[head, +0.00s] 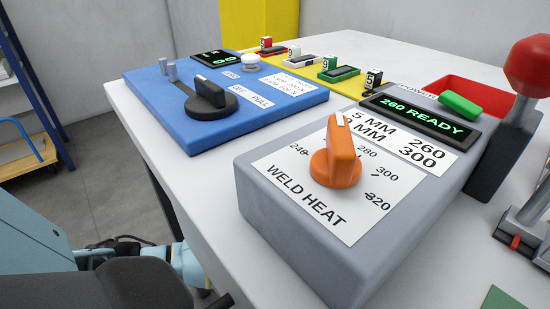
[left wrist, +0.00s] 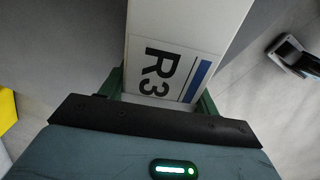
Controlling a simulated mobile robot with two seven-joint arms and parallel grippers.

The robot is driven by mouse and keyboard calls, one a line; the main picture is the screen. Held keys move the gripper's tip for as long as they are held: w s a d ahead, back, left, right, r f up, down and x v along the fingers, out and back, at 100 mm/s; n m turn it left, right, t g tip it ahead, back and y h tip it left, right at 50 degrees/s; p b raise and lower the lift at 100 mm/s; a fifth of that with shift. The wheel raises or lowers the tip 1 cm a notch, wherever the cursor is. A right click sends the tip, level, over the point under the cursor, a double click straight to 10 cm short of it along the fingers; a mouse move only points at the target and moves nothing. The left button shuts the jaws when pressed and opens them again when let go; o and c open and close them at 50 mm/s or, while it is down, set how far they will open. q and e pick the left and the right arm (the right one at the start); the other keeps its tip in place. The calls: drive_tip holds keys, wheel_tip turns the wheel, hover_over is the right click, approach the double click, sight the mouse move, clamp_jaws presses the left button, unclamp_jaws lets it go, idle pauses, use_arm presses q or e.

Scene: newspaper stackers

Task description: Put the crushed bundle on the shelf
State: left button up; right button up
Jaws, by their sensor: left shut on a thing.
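In the left wrist view my left gripper (left wrist: 160,98) has a green finger on each side of a white piece (left wrist: 178,28) with a label reading R3 and a blue stripe. The gripper is shut on this piece; its far end runs out of the picture. I see no bundle that I can tell to be crushed. My right gripper is not in view.
A white table (head: 205,185) fills the middle and right. It carries a blue control panel (head: 275,108), a grey weld heat box (head: 285,235) with an orange knob (head: 336,160), a red tray (head: 475,90) and a red-knobbed lever (head: 527,68). Grey floor (head: 100,170) lies open at left.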

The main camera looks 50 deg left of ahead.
use_arm(q)
drive_tip(key=shift+w+f+b, duration=0.1)
drive_tip(key=shift+f+b, duration=0.7)
drive_tip(key=shift+f, duration=0.9)
drive_tip(key=shift+f, duration=0.1)
drive_tip(key=o, duration=1.8)
drive_tip(key=shift+f, duration=0.1)
drive_tip(key=shift+c, duration=0.2)
drive_tip(key=shift+r+p, duration=1.6)
drive_tip(key=shift+r, duration=2.35)
